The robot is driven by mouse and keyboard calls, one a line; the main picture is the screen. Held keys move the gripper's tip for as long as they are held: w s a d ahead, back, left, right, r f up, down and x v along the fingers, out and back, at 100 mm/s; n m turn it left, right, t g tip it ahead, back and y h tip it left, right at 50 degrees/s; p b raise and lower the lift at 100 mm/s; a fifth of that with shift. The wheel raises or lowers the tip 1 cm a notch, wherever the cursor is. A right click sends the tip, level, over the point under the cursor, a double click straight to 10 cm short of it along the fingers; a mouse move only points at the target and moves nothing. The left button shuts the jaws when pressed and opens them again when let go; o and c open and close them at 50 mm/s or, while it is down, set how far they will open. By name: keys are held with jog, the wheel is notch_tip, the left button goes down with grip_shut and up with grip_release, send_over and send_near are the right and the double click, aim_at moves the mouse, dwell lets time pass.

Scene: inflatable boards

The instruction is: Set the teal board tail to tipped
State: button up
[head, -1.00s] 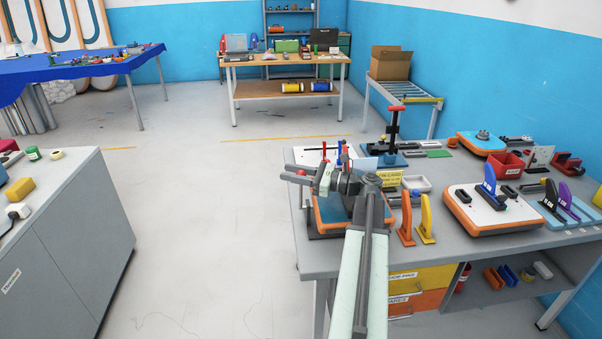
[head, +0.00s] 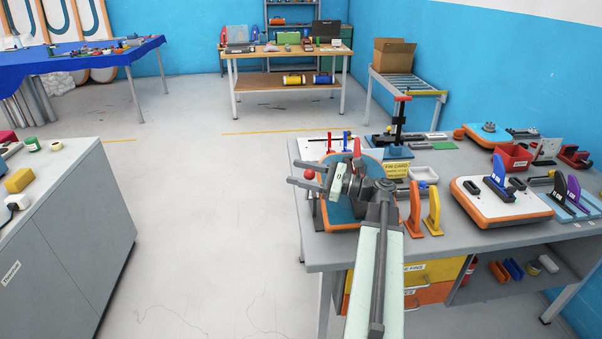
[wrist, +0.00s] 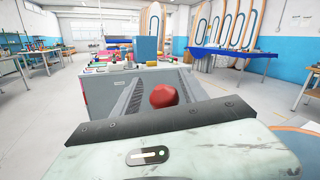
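A teal board section (head: 345,215) with an orange edge sits at the bench's near left corner, partly hidden under my arm. A red ball knob (head: 309,174) stands at its left side; what it is joined to is hidden. My gripper (head: 313,178) points left over the board, its fingers apart on either side of the knob. A second teal-topped board (head: 488,132) lies at the back right of the bench; which board's tail is meant I cannot tell.
Orange (head: 415,212) and yellow (head: 433,212) fins stand right of my arm. A white board (head: 505,205) with a dark blue fin lies further right. Open floor lies left, up to a grey cabinet (head: 75,220).

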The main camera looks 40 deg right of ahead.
aim_at(314, 176)
jog(key=v, duration=0.7)
jog(key=shift+s+d+b, duration=0.25)
jog(key=shift+s+b, duration=0.05)
jog(key=shift+b, duration=0.1)
